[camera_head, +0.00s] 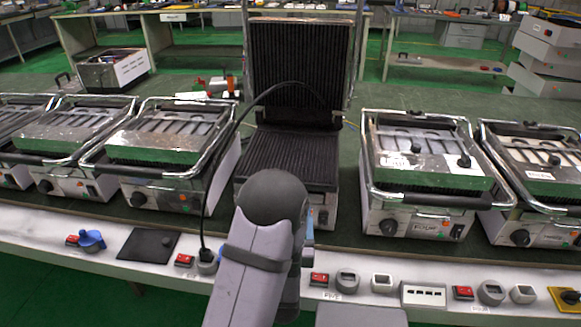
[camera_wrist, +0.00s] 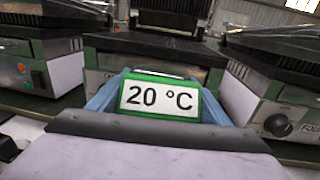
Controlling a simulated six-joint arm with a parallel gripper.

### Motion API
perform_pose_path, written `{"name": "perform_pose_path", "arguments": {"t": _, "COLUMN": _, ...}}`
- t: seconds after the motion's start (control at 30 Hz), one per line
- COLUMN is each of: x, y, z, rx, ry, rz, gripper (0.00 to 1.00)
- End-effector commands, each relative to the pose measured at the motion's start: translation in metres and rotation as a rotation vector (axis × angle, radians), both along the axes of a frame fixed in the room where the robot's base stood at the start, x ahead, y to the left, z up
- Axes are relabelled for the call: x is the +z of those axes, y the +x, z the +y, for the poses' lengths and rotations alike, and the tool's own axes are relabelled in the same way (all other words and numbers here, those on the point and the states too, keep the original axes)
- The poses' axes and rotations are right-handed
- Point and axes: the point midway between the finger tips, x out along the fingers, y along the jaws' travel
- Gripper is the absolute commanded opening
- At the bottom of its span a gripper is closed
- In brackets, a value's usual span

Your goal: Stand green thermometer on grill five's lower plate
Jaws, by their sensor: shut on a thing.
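The green thermometer (camera_wrist: 158,98) has a white face reading "20 °C" and sits upright between the blue fingers of my gripper (camera_wrist: 160,85), shut on it. In the head view my arm hides the thermometer and nearly all of the gripper. Just beyond stands the open grill, with its black ribbed lower plate (camera_head: 290,155) flat and its lid (camera_head: 300,70) raised. The wrist view shows this grill straight behind the thermometer, which is apart from the plate and in front of it. The open grill's number label cannot be read.
Closed grills stand to the left (camera_head: 165,140) and right (camera_head: 425,165); the right one's label seems to read FOUR. A black cable (camera_head: 232,135) arcs over the open grill's left side. Switches and sockets (camera_head: 346,280) line the white front ledge (camera_head: 395,265).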

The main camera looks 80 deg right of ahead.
Motion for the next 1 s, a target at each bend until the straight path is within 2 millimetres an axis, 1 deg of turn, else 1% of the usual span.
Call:
{"name": "perform_pose_path", "arguments": {"t": 0.03, "x": 0.008, "y": -0.001, "z": -0.006, "rx": 0.004, "ry": -0.01, "rz": 0.002, "gripper": 0.46}}
{"name": "perform_pose_path", "arguments": {"t": 0.17, "x": 0.029, "y": -0.002, "z": -0.02, "rx": 0.016, "ry": -0.012, "rz": 0.003, "gripper": 0.46}}
{"name": "perform_pose_path", "arguments": {"t": 0.37, "x": 0.067, "y": -0.002, "z": -0.045, "rx": 0.049, "ry": -0.015, "rz": 0.004, "gripper": 0.46}}
{"name": "perform_pose_path", "arguments": {"t": 0.47, "x": 0.089, "y": 0.002, "z": -0.061, "rx": 0.079, "ry": -0.017, "rz": 0.005, "gripper": 0.46}}
{"name": "perform_pose_path", "arguments": {"t": 0.53, "x": 0.101, "y": 0.008, "z": -0.077, "rx": 0.114, "ry": -0.016, "rz": 0.006, "gripper": 0.46}}
{"name": "perform_pose_path", "arguments": {"t": 0.6, "x": 0.106, "y": 0.018, "z": -0.093, "rx": 0.154, "ry": -0.012, "rz": 0.005, "gripper": 0.46}}
{"name": "perform_pose_path", "arguments": {"t": 0.83, "x": 0.11, "y": 0.052, "z": -0.145, "rx": 0.251, "ry": -0.009, "rz": 0.005, "gripper": 0.46}}
{"name": "perform_pose_path", "arguments": {"t": 1.0, "x": 0.128, "y": 0.065, "z": -0.174, "rx": 0.236, "ry": -0.011, "rz": 0.004, "gripper": 0.46}}
